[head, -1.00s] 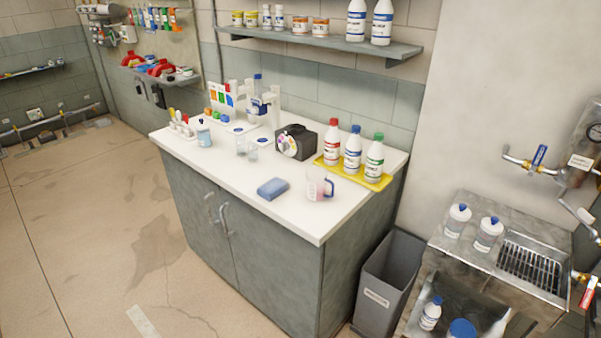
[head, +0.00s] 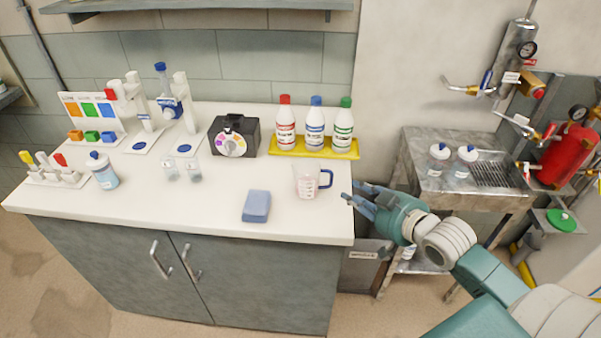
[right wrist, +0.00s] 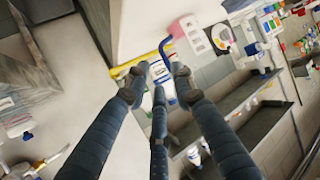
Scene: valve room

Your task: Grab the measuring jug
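The clear measuring jug (head: 307,182) stands upright near the right front end of the white counter, with its blue handle facing right. It holds a little pinkish content. In the right wrist view the jug (right wrist: 184,28) shows tilted at the top, its blue handle just beyond the fingers. My right gripper (head: 358,194) is just right of the handle, apart from the jug, beside the counter's right edge. In the right wrist view its fingers (right wrist: 157,78) are spread and empty. My left gripper is not in view.
A blue sponge (head: 257,206) lies left of the jug. Behind it, a yellow tray (head: 340,153) holds three bottles with red, blue and green caps. A black box (head: 234,137) and two small beakers stand further left. A metal sink (head: 465,160) is on the right.

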